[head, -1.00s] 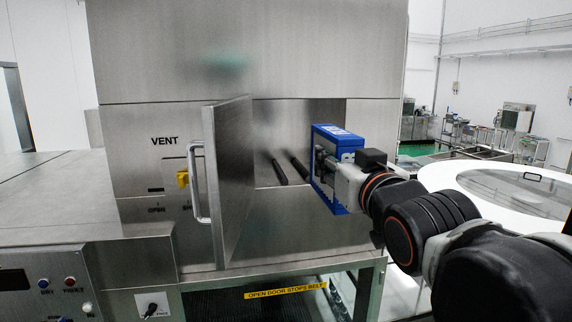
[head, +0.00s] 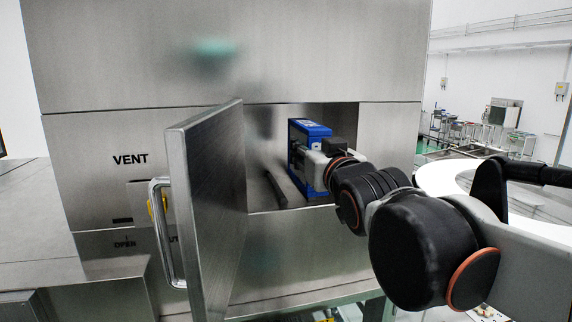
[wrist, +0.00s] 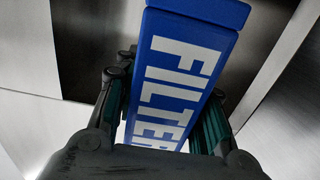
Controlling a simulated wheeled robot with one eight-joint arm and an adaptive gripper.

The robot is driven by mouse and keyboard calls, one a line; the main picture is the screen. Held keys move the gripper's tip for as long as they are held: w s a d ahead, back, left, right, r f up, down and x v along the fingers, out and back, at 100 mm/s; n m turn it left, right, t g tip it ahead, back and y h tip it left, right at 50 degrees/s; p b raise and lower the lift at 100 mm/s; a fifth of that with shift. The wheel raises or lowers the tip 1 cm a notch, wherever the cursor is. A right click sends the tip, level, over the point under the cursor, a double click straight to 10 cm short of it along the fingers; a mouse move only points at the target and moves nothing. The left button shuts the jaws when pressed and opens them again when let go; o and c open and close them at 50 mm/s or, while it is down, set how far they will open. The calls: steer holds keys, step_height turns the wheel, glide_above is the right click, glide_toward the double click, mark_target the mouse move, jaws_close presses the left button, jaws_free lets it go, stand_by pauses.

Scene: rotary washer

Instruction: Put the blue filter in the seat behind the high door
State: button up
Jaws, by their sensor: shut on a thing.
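The blue filter (head: 309,130) is a blue block, held upright in the opening behind the open high door (head: 212,205). My gripper (head: 310,165) is shut on it, coming from the right. In the wrist view the filter (wrist: 185,75) shows white "FILTER" lettering between the two fingers of my gripper (wrist: 165,115). The seat (head: 275,187) inside shows a dark rail on the opening's floor, left of the filter. My gripper and the filter hide the opening's right part. I cannot tell whether the filter touches the rails.
The door stands swung out at the left, its handle (head: 163,232) facing left. The metal wall around the opening is close above and to the right. A "VENT" label (head: 130,160) is on the left panel. A round white table (head: 445,178) stands at the right.

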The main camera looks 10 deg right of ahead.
steer(key=w+p, duration=0.2)
steer(key=w, duration=1)
steer(key=shift+w+f+p, duration=0.2)
steer(key=shift+f, duration=0.95)
steer(key=shift+w+f+p, duration=0.2)
steer(key=shift+f+p, duration=0.05)
steer(key=shift+f, duration=0.95)
steer(key=shift+w+f+p, duration=0.2)
steer(key=shift+f, duration=0.95)
steer(key=shift+f, duration=0.1)
steer(key=shift+f, duration=0.15)
steer(key=o, duration=1.2)
steer(key=shift+r, duration=0.2)
